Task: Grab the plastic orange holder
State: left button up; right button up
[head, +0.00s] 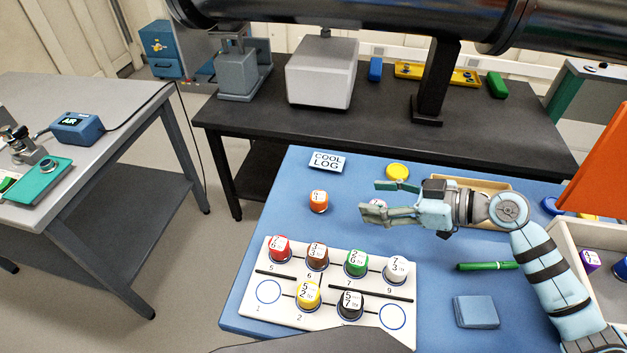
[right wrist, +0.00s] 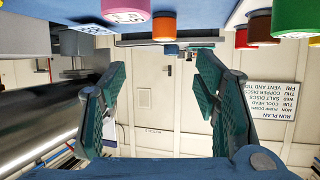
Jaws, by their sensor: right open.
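The orange plastic holder (head: 318,201), with a white label on top, stands upright on the blue table (head: 262,215), behind the white numbered rack. It also shows at the top of the right wrist view (right wrist: 164,27), which looks upside down. My right gripper (head: 377,200) is open and empty, to the right of the orange holder and apart from it, with its fingers pointing left. Its two green finger pads frame empty space in the right wrist view (right wrist: 160,75). A pink-labelled holder (right wrist: 126,10) is partly hidden behind the fingers in the head view. My left gripper is not in view.
The white rack (head: 262,318) holds red, brown, green, white, yellow and black holders; spots 1 and one at front right are empty. A green marker (head: 487,266), blue block (head: 476,311), yellow disc (head: 397,171) and COOL LOG card (head: 327,162) lie on the table.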

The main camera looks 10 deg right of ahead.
aim_at(318, 195)
jog(key=shift+w+a, duration=0.1)
jog(key=shift+w, duration=0.2)
jog(key=x, duration=0.9)
jog(key=s+x, duration=0.1)
jog(key=x, duration=0.3)
jog(key=shift+w+a+f, duration=0.2)
jog(key=shift+w+a, duration=0.1)
jog(key=shift+a, duration=0.3)
jog(key=shift+d, duration=0.1)
jog(key=c, duration=1.3)
jog(key=shift+r, duration=0.1)
